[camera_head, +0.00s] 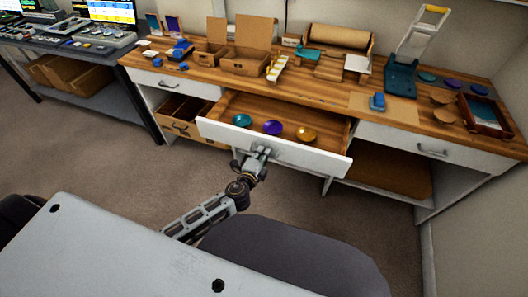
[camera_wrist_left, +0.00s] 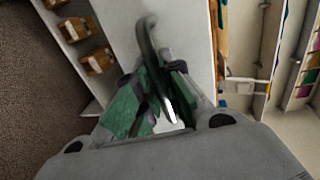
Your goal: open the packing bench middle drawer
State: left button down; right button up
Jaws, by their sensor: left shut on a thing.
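The packing bench (camera_head: 335,82) has a wooden top and a row of white-fronted drawers. Its middle drawer (camera_head: 285,144) is pulled out, showing a wooden inside with a teal dish (camera_head: 242,120), a purple dish (camera_head: 273,127) and a gold dish (camera_head: 306,134) in it. My left gripper (camera_head: 260,152) is at the drawer's white front, shut on its handle. In the left wrist view the dark curved handle (camera_wrist_left: 150,45) runs between the gripper's green-padded fingers (camera_wrist_left: 152,98). The right gripper is not in view.
The left drawer (camera_head: 170,85) and right drawer (camera_head: 435,147) are shut. Cardboard boxes (camera_head: 250,55), a paper roll (camera_head: 340,37) and a teal press (camera_head: 402,75) stand on the bench. An electronics desk (camera_head: 75,48) is at the left. Carpet (camera_head: 120,155) lies clear in front.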

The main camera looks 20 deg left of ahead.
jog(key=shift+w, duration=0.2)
pick_arm(q)
jog(key=c, duration=1.5)
grip_release()
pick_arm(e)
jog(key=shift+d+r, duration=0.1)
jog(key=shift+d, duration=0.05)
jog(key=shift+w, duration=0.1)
pick_arm(q)
jog(key=shift+v, duration=6.05)
